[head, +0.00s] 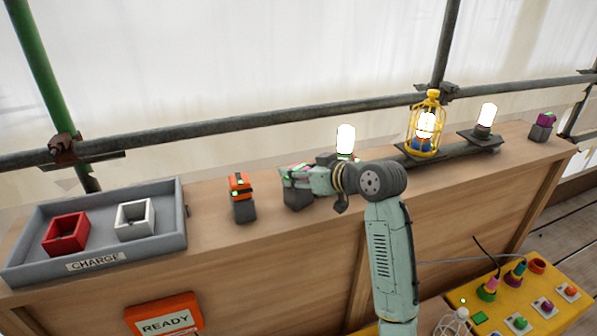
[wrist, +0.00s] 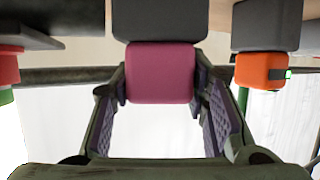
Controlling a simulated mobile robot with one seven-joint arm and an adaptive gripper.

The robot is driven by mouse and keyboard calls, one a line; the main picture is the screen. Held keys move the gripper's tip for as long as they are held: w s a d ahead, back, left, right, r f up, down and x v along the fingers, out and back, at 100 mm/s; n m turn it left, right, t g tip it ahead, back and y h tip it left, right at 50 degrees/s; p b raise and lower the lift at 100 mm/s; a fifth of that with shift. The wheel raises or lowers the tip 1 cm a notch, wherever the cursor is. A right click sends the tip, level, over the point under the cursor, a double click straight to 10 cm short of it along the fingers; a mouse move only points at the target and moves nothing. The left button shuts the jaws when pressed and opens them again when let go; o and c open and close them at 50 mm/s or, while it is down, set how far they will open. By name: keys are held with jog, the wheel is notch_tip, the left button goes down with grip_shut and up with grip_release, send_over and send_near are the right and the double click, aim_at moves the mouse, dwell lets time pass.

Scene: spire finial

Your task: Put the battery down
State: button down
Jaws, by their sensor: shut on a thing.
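My gripper (head: 297,174) is shut on a battery with a pink top and a dark grey body (head: 298,198). In the wrist view the pink top (wrist: 160,73) sits between the two fingers, with the grey body (wrist: 160,20) beyond them. The battery looks upright, at or just above the wooden bench top (head: 270,205); I cannot tell whether it touches. Its top is partly hidden by my fingers in the head view. An orange-topped battery (head: 241,197) with a green light stands just to the left, also seen in the wrist view (wrist: 262,71).
A grey CHARGE tray (head: 180,215) with a red holder (head: 66,234) and a white holder (head: 135,218) is at the left. Lit lamps and a yellow cage (head: 426,125) stand right. A purple-topped battery (head: 543,126) is far right. A scaffold rail (head: 230,124) runs behind.

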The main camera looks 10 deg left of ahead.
jog(key=c, duration=0.9)
grip_release()
jog(key=shift+c, duration=0.2)
jog(key=shift+r+p, duration=0.25)
jog(key=shift+p, duration=0.05)
jog(key=b+v, duration=0.3)
jog(key=v, duration=0.9)
jog(key=shift+f, duration=0.1)
